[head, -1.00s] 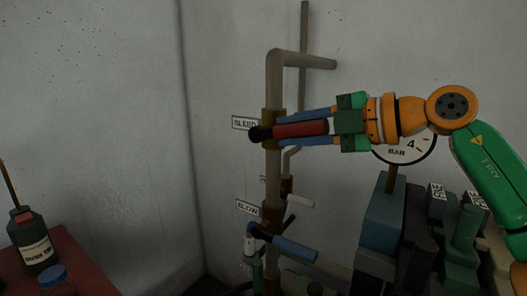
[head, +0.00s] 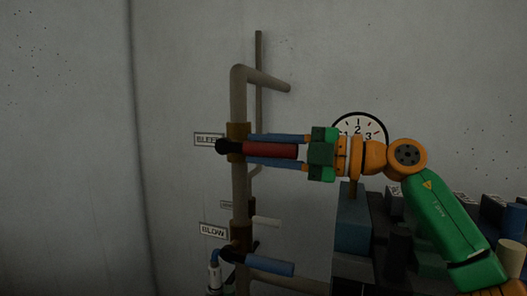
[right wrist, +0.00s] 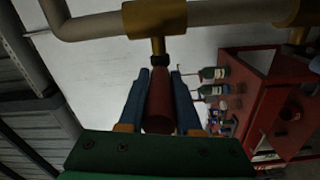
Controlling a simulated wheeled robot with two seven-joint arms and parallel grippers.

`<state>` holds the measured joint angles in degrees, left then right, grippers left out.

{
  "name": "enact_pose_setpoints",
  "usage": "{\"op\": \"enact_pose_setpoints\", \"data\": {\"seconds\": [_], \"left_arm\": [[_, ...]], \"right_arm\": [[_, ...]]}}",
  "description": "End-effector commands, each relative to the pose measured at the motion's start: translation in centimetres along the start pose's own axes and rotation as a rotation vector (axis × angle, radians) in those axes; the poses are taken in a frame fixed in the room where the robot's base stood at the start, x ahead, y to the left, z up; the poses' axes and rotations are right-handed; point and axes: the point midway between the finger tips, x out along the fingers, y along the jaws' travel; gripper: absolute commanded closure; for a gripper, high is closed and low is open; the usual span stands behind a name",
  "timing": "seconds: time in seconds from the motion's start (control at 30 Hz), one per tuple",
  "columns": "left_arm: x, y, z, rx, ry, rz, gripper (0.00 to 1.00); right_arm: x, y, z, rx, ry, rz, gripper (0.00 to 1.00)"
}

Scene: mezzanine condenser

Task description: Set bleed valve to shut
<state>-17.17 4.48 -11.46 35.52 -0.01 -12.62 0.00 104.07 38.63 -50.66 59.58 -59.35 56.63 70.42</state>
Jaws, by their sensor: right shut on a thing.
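The bleed valve is the upper valve on the upright pipe, beside the BLEED label (head: 209,139). Its red handle (head: 270,150) points to the right, roughly level, across the pipe. My right gripper (head: 272,151) has its two blue fingers along both sides of the red handle and is shut on it. In the right wrist view the red handle (right wrist: 160,100) lies between the fingers, and its stem joins the brass valve body (right wrist: 154,17) on the pipe. My left gripper is not in view.
Below is the BLOW label (head: 213,231) with a blue-handled valve (head: 269,265). A dial gauge (head: 360,130) is behind my right arm. Dark blocky equipment (head: 352,230) stands below the arm. A red cabinet with bottles (right wrist: 265,100) shows in the right wrist view.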

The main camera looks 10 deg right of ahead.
Motion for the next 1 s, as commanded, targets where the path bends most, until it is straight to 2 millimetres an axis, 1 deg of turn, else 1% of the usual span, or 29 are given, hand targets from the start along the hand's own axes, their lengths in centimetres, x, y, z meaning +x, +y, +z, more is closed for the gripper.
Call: {"op": "enact_pose_setpoints", "data": {"seconds": [0.07,0.1,0.2,0.57,0.67,0.77,0.83,0.9,1.0], "left_arm": [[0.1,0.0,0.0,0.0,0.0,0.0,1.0],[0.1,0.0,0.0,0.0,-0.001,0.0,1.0],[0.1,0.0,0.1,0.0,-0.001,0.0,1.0],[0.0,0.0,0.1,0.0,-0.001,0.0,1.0],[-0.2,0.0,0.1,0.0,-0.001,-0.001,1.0],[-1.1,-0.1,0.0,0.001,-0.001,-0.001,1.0],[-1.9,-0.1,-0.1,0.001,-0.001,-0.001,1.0],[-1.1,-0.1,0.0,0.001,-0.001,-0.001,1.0],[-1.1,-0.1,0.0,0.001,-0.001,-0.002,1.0]], "right_arm": [[0.1,-0.4,-0.1,0.003,0.005,-0.009,1.0],[0.1,-0.4,-0.1,0.003,0.005,-0.009,0.62],[0.1,-0.3,0.0,0.002,0.004,-0.008,0.38],[0.1,-0.2,0.0,0.001,0.001,-0.005,0.38],[0.1,0.3,-0.1,0.001,0.001,-0.004,0.38],[0.1,1.8,-0.5,0.0,0.002,-0.004,0.38],[0.2,3.5,-0.9,0.0,0.004,-0.004,0.38],[-0.2,4.0,-2.1,-0.005,0.005,-0.003,0.38],[-0.8,5.7,-4.0,-0.006,0.005,-0.001,0.38]]}}
